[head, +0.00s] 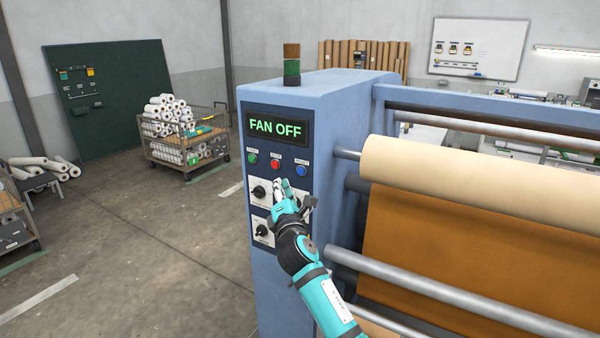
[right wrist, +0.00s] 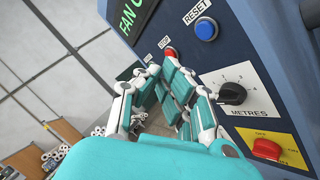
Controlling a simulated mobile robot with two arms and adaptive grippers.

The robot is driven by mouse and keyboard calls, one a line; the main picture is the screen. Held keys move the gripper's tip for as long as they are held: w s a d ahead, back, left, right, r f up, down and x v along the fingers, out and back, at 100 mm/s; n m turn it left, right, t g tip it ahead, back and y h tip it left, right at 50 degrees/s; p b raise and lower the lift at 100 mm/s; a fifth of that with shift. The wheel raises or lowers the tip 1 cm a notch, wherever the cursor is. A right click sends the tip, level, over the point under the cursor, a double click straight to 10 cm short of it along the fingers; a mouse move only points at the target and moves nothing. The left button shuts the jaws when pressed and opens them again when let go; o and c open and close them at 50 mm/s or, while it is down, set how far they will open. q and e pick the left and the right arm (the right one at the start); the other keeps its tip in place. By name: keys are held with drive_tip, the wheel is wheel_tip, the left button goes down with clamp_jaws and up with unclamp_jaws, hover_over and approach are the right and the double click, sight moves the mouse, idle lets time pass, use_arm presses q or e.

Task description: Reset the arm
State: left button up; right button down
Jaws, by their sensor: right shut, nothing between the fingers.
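My right gripper (head: 282,186) is in front of the blue machine's control panel, just below the row of buttons. Its fingers are shut and empty. The right wrist view shows the fingers (right wrist: 166,72) pointing at the panel, their tips close to the red STOP button (right wrist: 170,53); I cannot tell if they touch the panel. The panel display (head: 276,128) reads FAN OFF in green. Under it sit a green button (head: 252,159), the red button (head: 276,165) and the blue RESET button (head: 302,171). My left gripper is not in view.
Rollers with a tan roll (head: 470,180) stand right of the arm. Open floor (head: 150,250) lies left.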

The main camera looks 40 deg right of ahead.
idle(0.5)
drive_tip(key=s+a+f+m+g+y, duration=0.2)
drive_tip(key=f, duration=1)
drive_tip(key=s+a+f+m+g+y, duration=0.1)
drive_tip(key=s+a+f+g, duration=0.1)
drive_tip(key=f, duration=1.1)
drive_tip(key=s+a+f+m+g+y, duration=0.2)
drive_tip(key=f, duration=1)
drive_tip(key=s+a+f+m+g+y+b, duration=0.1)
drive_tip(key=s+a+f+m+g, duration=0.1)
drive_tip(key=s+f, duration=0.7)
drive_tip(key=s+a+f+m+g, duration=0.25)
drive_tip(key=s+f, duration=0.45)
drive_tip(key=f, duration=0.4)
drive_tip(key=s+a+f+m+g, duration=0.2)
drive_tip(key=s+f, duration=0.3)
drive_tip(key=s, duration=0.8)
drive_tip(key=s+a+f+m+g+y, duration=0.1)
drive_tip(key=s+f, duration=0.5)
drive_tip(key=s, duration=0.6)
drive_tip(key=s+a+f+m+g+y, duration=0.1)
drive_tip(key=s+a+f+m+g, duration=0.2)
drive_tip(key=s, duration=1)
wheel_tip(320, 180, down, 3)
drive_tip(key=shift+s+a+m+g, duration=0.4)
drive_tip(key=shift+m+g, duration=0.35)
drive_tip(key=shift+m, duration=0.2)
